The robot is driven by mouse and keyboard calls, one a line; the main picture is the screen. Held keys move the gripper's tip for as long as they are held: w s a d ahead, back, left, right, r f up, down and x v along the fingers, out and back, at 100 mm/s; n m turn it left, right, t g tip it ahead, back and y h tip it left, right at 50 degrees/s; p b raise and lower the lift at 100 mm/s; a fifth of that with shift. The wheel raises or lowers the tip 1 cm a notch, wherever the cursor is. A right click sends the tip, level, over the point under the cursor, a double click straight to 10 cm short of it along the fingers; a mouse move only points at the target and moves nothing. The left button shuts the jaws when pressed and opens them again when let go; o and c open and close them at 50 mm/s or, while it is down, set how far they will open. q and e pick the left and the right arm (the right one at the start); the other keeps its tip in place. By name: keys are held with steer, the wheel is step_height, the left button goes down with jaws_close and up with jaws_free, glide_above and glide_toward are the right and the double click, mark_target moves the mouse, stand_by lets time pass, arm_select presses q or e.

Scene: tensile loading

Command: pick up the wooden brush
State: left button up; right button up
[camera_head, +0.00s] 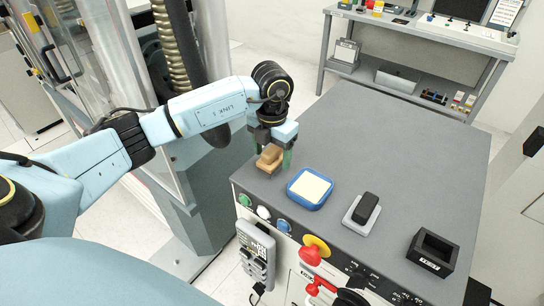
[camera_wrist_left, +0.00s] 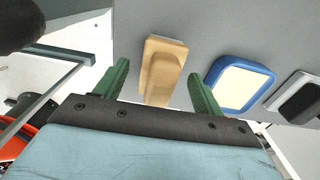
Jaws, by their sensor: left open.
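The wooden brush (camera_head: 268,158) sits on the left part of the grey bench top, near its front edge. It is a tan block with a raised grip. My left gripper (camera_head: 274,148) is over it, with its two green fingers apart on either side in the head view. In the left wrist view the brush (camera_wrist_left: 161,72) lies beyond the fingertips, between the lines of the open green fingers (camera_wrist_left: 157,82). No contact between the fingers and the brush is visible. My right gripper is not in view.
A blue tray with a cream pad (camera_head: 293,195) stands just right of the brush. Further right are a black block on a light base (camera_head: 361,213) and an open black box (camera_head: 432,257). The grey bench top (camera_head: 390,130) is clear behind them. A machine column stands left of the bench.

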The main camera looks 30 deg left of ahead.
mark_target(272, 149)
arm_select(q)
steer(key=shift+f, duration=0.75)
steer(key=c, duration=1.1)
steer(key=shift+r, duration=0.15)
step_height(272, 149, up, 10)
steer(key=shift+f+b, duration=0.1)
steer(key=shift+b, duration=0.5)
steer(key=o, duration=0.3)
steer(key=shift+c, duration=0.8)
